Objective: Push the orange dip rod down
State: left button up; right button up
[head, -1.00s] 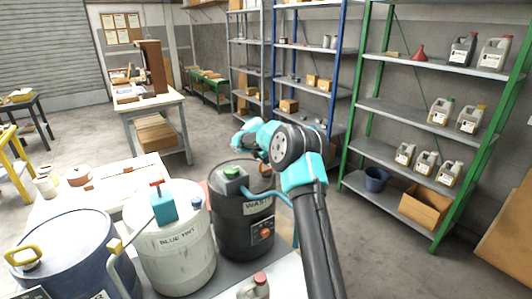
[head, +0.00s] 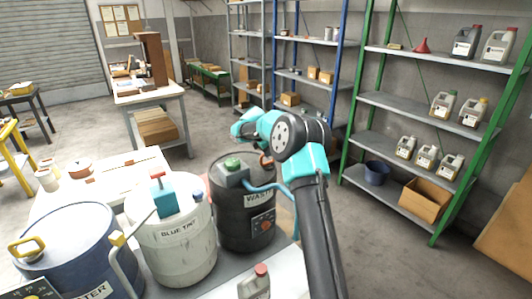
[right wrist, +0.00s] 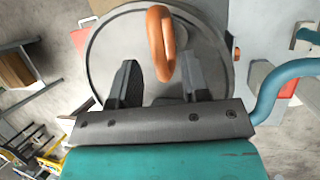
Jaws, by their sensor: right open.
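The orange dip rod shows its looped handle in the right wrist view (right wrist: 160,43), standing above the round grey lid of a drum. In the head view only a bit of the loop (head: 266,160) shows below my right arm, on the dark waste drum (head: 243,225). My right gripper (right wrist: 160,75) is open. Its two dark fingers are spread to either side of the loop's lower part; I cannot tell whether they touch it. The rod's shaft is hidden. My left gripper is not in view.
A white blue-tint drum (head: 178,250) with a teal pump block stands left of the waste drum, and a blue drum (head: 70,250) farther left. A blue hose (head: 270,187) runs by the waste drum's lid. A small grey bottle (head: 255,285) stands in front.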

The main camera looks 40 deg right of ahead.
jog(key=v, duration=1.5)
jog(key=shift+r, duration=0.2)
jog(key=s+a+f+m+y, duration=0.3)
jog(key=s+a+f+m, duration=0.1)
jog(key=a+f, duration=0.6)
jog(key=s+a+f+m+y, duration=0.25)
jog(key=s+a+f, duration=0.35)
jog(key=f, duration=0.5)
jog(key=s+a+f+m+y, duration=0.3)
jog(key=a+f+m, duration=0.2)
jog(key=a+f, duration=0.55)
jog(key=s+a+f+m, duration=0.3)
jog(key=s+a+f, duration=0.2)
jog(key=s+f, duration=0.2)
jog(key=s+a+f+m, duration=0.3)
jog(key=s+a+f, duration=0.2)
jog(key=s+f, duration=0.3)
jog(key=s, duration=0.3)
jog(key=shift+s+a+f+g, duration=0.3)
jog(key=shift+s, duration=0.05)
